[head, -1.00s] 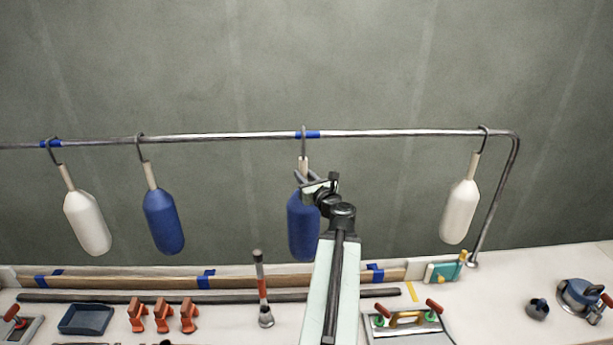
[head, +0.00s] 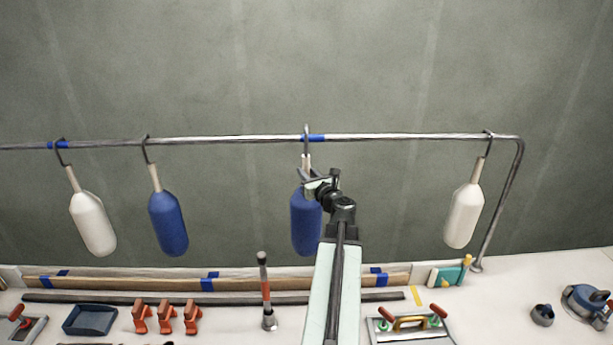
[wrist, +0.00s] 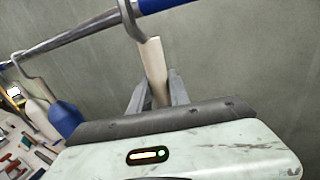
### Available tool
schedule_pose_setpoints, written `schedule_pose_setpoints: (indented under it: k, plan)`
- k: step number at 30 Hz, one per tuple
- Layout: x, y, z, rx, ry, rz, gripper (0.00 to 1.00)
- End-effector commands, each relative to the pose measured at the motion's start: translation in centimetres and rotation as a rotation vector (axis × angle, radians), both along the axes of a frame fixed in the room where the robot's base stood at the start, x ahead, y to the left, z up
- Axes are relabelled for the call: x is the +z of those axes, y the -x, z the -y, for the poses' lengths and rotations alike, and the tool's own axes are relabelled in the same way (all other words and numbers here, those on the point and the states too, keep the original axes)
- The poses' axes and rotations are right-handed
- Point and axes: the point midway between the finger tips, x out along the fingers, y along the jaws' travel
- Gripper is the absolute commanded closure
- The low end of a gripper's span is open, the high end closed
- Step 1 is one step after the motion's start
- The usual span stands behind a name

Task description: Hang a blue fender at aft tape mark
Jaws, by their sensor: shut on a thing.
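A blue fender (head: 305,222) is upright below the rail in the middle of the head view. My gripper (head: 308,176) is shut on its pale neck, which also shows between the fingers in the wrist view (wrist: 154,70). The fender's hook (head: 307,140) is at the rail (head: 400,137), at the left end of a blue tape mark (head: 316,138). In the wrist view the hook (wrist: 130,18) reaches the rail beside the blue tape (wrist: 165,4). I cannot tell whether the hook bears on the rail. Another blue tape mark (head: 58,145) is at the far left.
A white fender (head: 92,222), another blue fender (head: 168,222) and a second white fender (head: 464,215) hang from the rail. The rail between the middle and right fenders is clear.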

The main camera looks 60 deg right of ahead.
Motion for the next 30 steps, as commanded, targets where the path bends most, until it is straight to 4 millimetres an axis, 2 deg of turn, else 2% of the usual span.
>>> schedule_pose_setpoints:
  k: [17,25,30]
  plan:
    - [0.0,-2.9,3.9,0.002,0.0,0.001,1.0]
    - [-2.5,-2.8,3.7,0.002,0.0,0.001,1.0]
    - [-3.2,-2.8,3.7,0.002,0.0,0.001,1.0]
